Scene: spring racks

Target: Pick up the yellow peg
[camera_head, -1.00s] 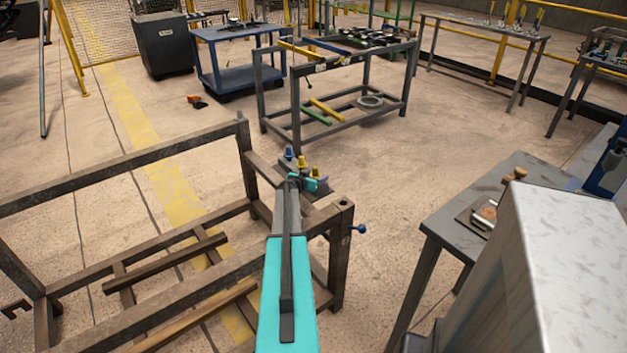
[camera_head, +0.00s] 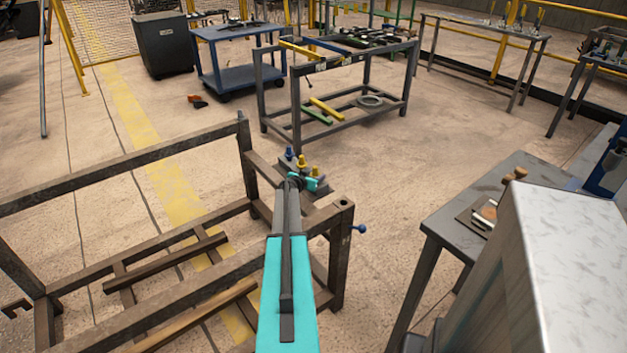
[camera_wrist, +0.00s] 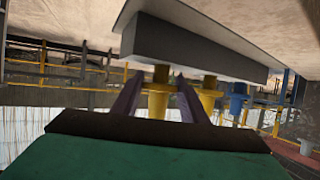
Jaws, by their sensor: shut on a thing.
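My gripper (camera_wrist: 155,100) shows in the wrist view as two purple fingers. They are shut on a yellow peg (camera_wrist: 158,103), one on each side. The picture there is upside down, and the peg's darker end overlaps the face of a grey block (camera_wrist: 190,45). I cannot tell whether the peg is seated in it. A second yellow peg (camera_wrist: 208,95) stands beside the held one, with a blue peg (camera_wrist: 236,102) further right. In the head view my gripper (camera_head: 316,183) is at the grey block, on the rack corner; its fingers are mostly hidden. A yellow peg (camera_head: 301,161) and blue peg (camera_head: 289,153) stand close by.
The brown metal rack (camera_head: 185,250) has open bars under my arm. A grey table (camera_head: 480,205) stands to the right.

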